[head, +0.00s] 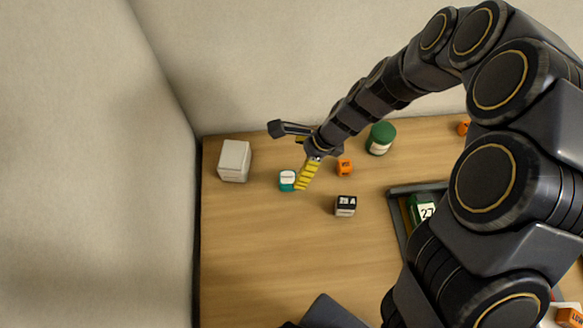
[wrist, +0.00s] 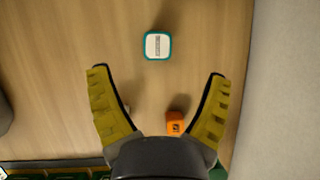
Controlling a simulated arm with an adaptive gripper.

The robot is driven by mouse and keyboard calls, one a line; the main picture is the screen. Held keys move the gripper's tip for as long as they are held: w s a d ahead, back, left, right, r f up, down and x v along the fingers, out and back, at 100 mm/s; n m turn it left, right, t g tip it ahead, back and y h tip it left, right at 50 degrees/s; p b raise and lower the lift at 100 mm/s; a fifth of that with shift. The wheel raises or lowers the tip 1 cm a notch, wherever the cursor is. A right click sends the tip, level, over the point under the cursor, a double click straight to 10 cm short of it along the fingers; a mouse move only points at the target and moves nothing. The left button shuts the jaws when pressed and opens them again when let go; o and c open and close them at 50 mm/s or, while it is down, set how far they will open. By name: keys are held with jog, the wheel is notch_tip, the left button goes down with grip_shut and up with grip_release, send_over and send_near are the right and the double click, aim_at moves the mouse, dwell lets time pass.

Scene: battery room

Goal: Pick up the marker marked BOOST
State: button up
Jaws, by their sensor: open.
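A small teal block (head: 287,180) with a white label stands on the wooden table in the head view. In the wrist view the teal block (wrist: 158,46) lies beyond the fingertips, between their lines. Its label has dark print too small to read, so I cannot confirm BOOST. My gripper (wrist: 157,75) is open, with nothing between its yellow fingertips. In the head view my gripper (head: 306,174) is just right of the teal block; contact cannot be told. A small orange block (head: 344,167) also has unreadable print; it shows near the finger bases in the wrist view (wrist: 175,123).
A white box (head: 234,160) stands left on the table. A black-and-white block (head: 345,205) is in front, a green canister (head: 381,138) behind right. A dark tray (head: 397,214) holds a green block (head: 422,209). Walls border the back and left. The front-left table is clear.

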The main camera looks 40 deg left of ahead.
aim_at(289, 178)
jog(key=x, duration=0.5)
jog(key=d+x, duration=0.1)
jog(key=x, duration=0.2)
jog(key=shift+a+f, duration=0.15)
jog(key=shift+f, duration=0.25)
jog(key=c, duration=1.2)
